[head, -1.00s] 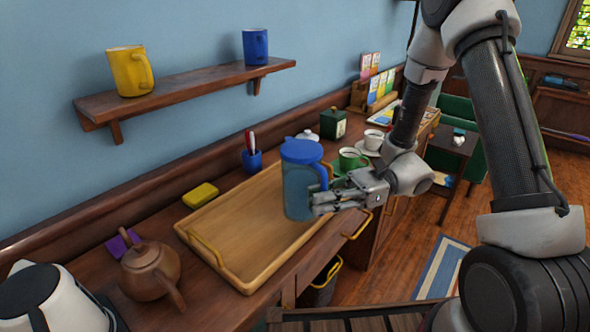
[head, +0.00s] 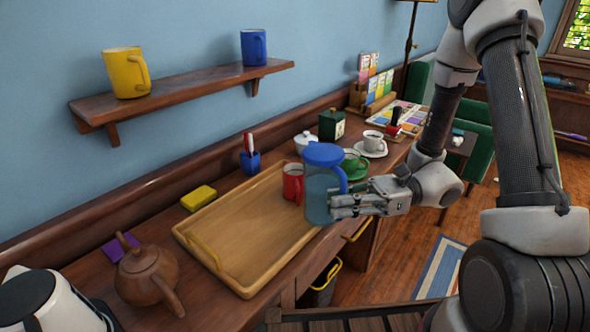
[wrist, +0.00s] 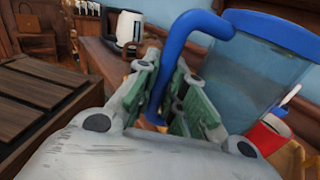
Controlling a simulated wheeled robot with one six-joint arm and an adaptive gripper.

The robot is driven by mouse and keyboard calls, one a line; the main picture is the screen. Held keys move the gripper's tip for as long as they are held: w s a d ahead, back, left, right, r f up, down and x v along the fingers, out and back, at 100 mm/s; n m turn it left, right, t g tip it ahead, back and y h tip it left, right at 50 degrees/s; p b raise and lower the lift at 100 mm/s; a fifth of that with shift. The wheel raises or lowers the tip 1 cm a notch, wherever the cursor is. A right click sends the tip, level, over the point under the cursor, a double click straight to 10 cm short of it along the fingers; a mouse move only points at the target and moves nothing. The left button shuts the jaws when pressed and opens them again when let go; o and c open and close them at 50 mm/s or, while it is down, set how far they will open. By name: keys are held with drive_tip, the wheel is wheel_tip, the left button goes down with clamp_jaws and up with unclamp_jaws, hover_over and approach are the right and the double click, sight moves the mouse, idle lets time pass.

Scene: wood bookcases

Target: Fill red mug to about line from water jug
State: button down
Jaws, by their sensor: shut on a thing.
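The water jug (head: 320,188) is clear bluish with a blue lid and blue handle. It is upright in the head view, at the right end of the wooden tray. My gripper (head: 345,203) is shut on the jug's handle; the wrist view shows the blue handle (wrist: 187,52) between the fingers. The red mug (head: 292,182) stands just left of and behind the jug, partly covered by it. It also shows in the wrist view (wrist: 268,136), at the right.
The wooden tray (head: 196,250) has a bare middle. A green cup (head: 352,160) and a white cup (head: 372,138) stand behind the jug. A brown teapot (head: 147,268), yellow sponge (head: 198,197) and blue pen cup (head: 250,162) are left of it.

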sight(341, 164)
drive_tip(key=shift+w+a+r+m, duration=0.1)
drive_tip(key=shift+w+r+m, duration=0.1)
drive_tip(key=shift+r+m, duration=0.55)
drive_tip(key=shift+w+a+r+m+h, duration=0.25)
drive_tip(key=shift+w+r+m, duration=0.3)
drive_tip(key=shift+r+m, duration=0.15)
drive_tip(key=shift+w+a+r+m+h, duration=0.15)
drive_tip(key=shift+w+r+m+h, duration=0.1)
drive_tip(key=shift+w+r+m, duration=0.4)
drive_tip(key=shift+w+a+r+m, duration=0.2)
drive_tip(key=shift+w+m, duration=0.15)
drive_tip(key=shift+m, duration=0.15)
drive_tip(key=shift+w+a+r+m, duration=0.1)
drive_tip(key=shift+w+r+m, duration=0.15)
drive_tip(key=shift+m, duration=0.25)
drive_tip(key=shift+w, duration=0.15)
drive_tip(key=shift+w+a+r+m+g+h, duration=0.15)
drive_tip(key=shift+w+m+g+h, duration=0.2)
drive_tip(key=shift+m, duration=0.35)
drive_tip(key=shift+w+a+m+g+p, duration=0.25)
drive_tip(key=shift+w+m+p, duration=0.2)
drive_tip(key=shift+m, duration=0.35)
drive_tip(key=shift+w+a+r+m+h+p, duration=0.1)
drive_tip(key=shift+w+r+m+h+p, duration=0.15)
drive_tip(key=shift+w+m+p, duration=0.35)
idle(2.7)
